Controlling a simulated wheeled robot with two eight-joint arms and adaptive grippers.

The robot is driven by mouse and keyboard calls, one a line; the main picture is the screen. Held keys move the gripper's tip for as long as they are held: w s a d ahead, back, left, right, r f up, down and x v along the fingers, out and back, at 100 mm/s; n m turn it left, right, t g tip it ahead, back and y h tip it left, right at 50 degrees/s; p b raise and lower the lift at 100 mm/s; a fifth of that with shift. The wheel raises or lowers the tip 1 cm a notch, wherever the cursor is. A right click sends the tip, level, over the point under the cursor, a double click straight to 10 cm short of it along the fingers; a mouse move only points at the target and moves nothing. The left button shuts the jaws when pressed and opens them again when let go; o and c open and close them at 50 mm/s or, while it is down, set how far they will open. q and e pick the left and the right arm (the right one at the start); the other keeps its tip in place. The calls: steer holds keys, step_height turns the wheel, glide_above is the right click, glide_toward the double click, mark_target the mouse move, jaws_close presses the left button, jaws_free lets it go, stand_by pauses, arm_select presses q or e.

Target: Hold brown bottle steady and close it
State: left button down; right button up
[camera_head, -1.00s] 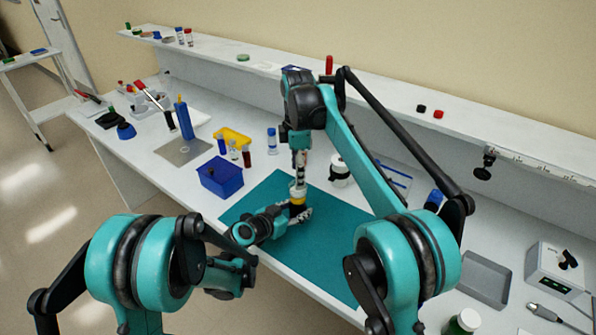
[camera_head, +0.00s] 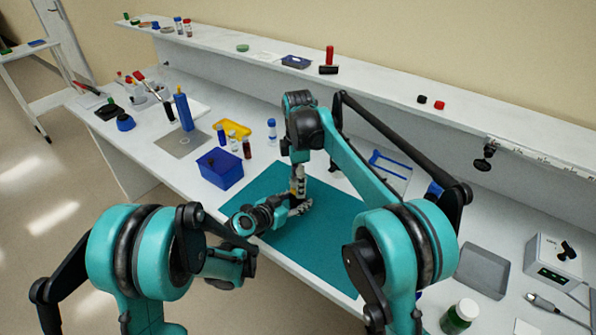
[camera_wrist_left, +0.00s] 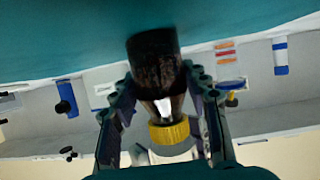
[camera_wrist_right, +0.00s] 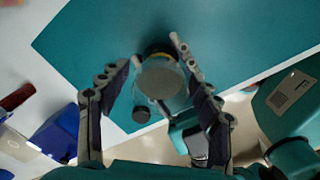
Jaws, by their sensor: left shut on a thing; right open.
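The brown bottle (camera_wrist_left: 152,58) stands on the teal mat and looks dark, with a yellow band (camera_wrist_left: 172,130) near its top. In the left wrist view the picture is upside down, and my left gripper (camera_wrist_left: 158,76) is shut on the bottle from the side. A pale grey round top, seen from above in the right wrist view (camera_wrist_right: 160,78), covers the bottle's mouth. My right gripper (camera_wrist_right: 155,50) is open above it, one finger on each side of this top. I cannot tell whether the fingers touch it. In the head view my right arm partly hides the bottle.
The teal mat (camera_head: 320,245) is mostly clear. A blue bin (camera_head: 220,168) stands left of it, with small vials and a yellow tray (camera_head: 232,130) behind. A grey tray (camera_head: 483,270), a white device (camera_head: 553,262) and a green bottle (camera_head: 460,317) stand right. A shelf runs behind.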

steer(key=shift+f, duration=0.45)
